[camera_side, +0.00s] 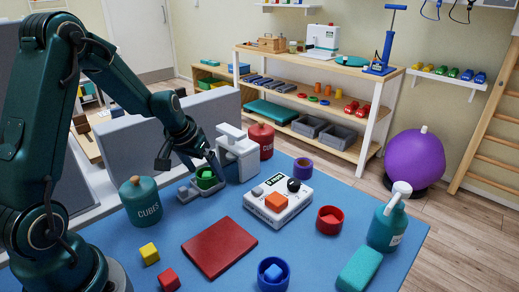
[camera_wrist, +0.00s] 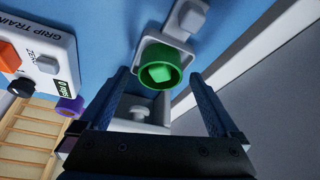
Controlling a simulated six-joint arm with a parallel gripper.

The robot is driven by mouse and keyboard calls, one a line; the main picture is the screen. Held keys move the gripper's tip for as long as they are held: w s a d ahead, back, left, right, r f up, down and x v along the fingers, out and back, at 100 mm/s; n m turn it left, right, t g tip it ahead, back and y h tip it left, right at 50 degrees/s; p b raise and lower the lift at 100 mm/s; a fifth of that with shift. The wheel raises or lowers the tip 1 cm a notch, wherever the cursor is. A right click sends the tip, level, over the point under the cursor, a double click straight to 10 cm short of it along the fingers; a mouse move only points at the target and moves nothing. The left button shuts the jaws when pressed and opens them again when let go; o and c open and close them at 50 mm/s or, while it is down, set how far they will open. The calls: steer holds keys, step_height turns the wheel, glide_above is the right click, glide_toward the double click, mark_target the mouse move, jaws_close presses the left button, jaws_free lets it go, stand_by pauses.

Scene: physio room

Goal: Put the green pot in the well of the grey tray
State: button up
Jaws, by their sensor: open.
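The green pot (camera_side: 206,179) stands on the grey tray (camera_side: 185,194), at its right end in the side view. In the wrist view the pot (camera_wrist: 160,72) has a green block inside, and the tray's rim (camera_wrist: 143,46) shows around its far side. The pot looks upright; I cannot tell how deep it sits in the well. My gripper (camera_side: 191,164) is open, with one finger to each side of the pot. In the wrist view the fingers (camera_wrist: 160,86) are apart from the pot's walls, with a gap on both sides.
A white device (camera_side: 236,152) stands just right of the tray. A green CUBES jar (camera_side: 139,200) is at the left and a red one (camera_side: 261,140) behind. A grip trainer box (camera_side: 278,203) and purple ring (camera_side: 302,168) lie right.

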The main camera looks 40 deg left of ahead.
steer(key=v, duration=1.2)
steer(key=s+d+r+m+t+h, duration=0.1)
steer(key=s+d+m, duration=0.2)
steer(key=s+d, duration=0.9)
steer(key=shift+s+d+r+m, duration=0.25)
steer(key=shift+d+m, duration=0.15)
steer(key=shift+d, duration=0.8)
steer(key=shift+w, duration=0.1)
